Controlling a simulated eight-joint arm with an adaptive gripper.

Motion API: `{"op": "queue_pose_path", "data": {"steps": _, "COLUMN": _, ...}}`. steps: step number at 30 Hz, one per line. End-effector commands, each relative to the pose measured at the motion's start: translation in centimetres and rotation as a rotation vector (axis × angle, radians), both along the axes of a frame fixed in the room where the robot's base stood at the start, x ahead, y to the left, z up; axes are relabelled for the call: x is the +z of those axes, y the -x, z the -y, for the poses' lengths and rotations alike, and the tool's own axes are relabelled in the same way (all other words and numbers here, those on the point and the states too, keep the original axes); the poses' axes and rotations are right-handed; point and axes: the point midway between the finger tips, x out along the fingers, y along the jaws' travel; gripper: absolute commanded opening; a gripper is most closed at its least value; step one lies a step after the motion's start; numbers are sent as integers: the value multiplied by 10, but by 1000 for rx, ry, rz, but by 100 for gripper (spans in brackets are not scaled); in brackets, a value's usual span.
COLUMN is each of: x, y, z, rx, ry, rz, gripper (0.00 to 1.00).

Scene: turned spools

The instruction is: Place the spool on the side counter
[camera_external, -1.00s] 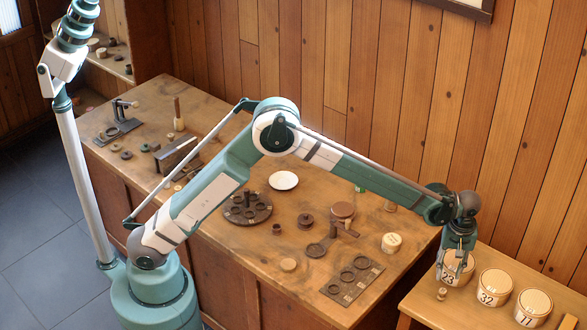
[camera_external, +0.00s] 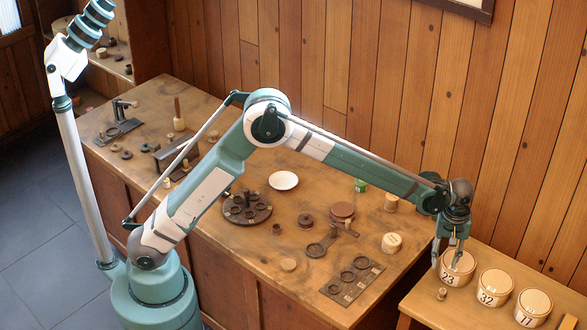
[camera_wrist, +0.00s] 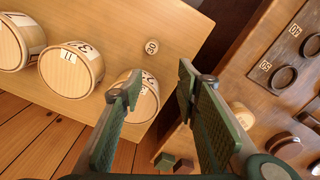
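A small pale wooden spool (camera_external: 441,294) stands on the side counter (camera_external: 420,302), near its left edge and in front of the drum marked 23. In the wrist view the spool (camera_wrist: 152,47) shows a marked round top, beyond my fingertips and apart from them. My gripper (camera_external: 445,266) is above the counter, over and a little behind the spool. In the wrist view my gripper (camera_wrist: 160,72) has its two fingers spread with nothing between them. The fingers partly hide the nearest drum.
Drums marked 23 (camera_external: 458,267), 32 (camera_external: 495,287) and 11 (camera_external: 533,307) stand in a row on the counter. A gap separates it from the large workbench (camera_external: 255,265), which holds a holed plate (camera_external: 352,280) and several turned pieces. The wood wall is close behind.

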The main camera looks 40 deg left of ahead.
Motion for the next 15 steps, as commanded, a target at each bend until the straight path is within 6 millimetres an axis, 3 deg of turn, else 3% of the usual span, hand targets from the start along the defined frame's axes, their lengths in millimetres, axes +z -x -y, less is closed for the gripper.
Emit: {"op": "queue_pose_path", "data": {"steps": 15, "x": 97, "y": -23, "z": -135, "rx": -67, "ry": 53, "rz": 78, "gripper": 32}}
